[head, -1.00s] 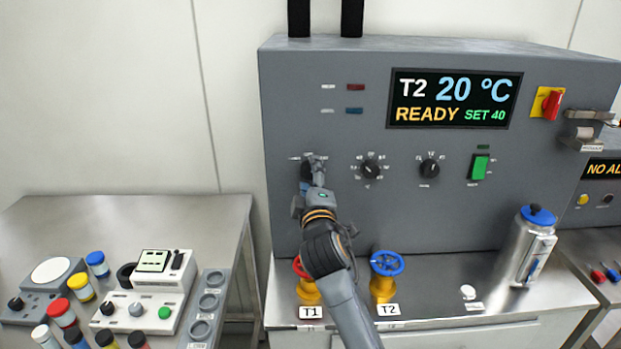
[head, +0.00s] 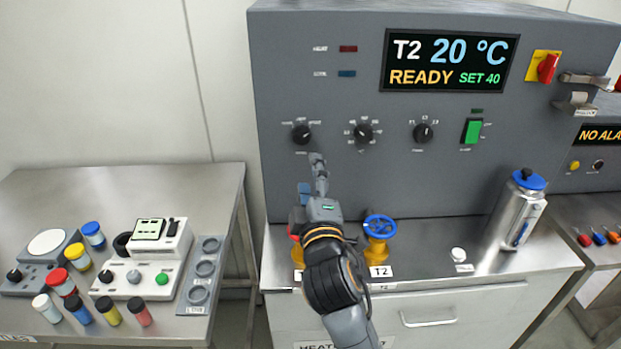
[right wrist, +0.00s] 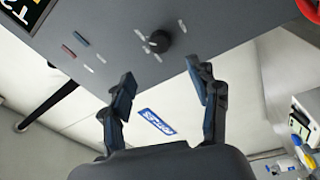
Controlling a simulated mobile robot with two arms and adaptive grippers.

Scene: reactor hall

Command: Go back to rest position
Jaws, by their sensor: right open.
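My right gripper (head: 310,174) is in front of the grey control cabinet (head: 290,90), below its left black knob (head: 301,134). It is apart from the knob. In the right wrist view my right gripper (right wrist: 165,95) is open and empty, with the black knob (right wrist: 159,41) beyond its fingertips. My left gripper is not in view.
The cabinet display (head: 450,62) reads T2 20 °C, READY, SET 40. My right arm partly hides the red valve. A blue valve (head: 380,226) and a steel canister (head: 518,210) stand nearby. The left table (head: 150,185) holds several coloured-cap vials and a white instrument (head: 130,285).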

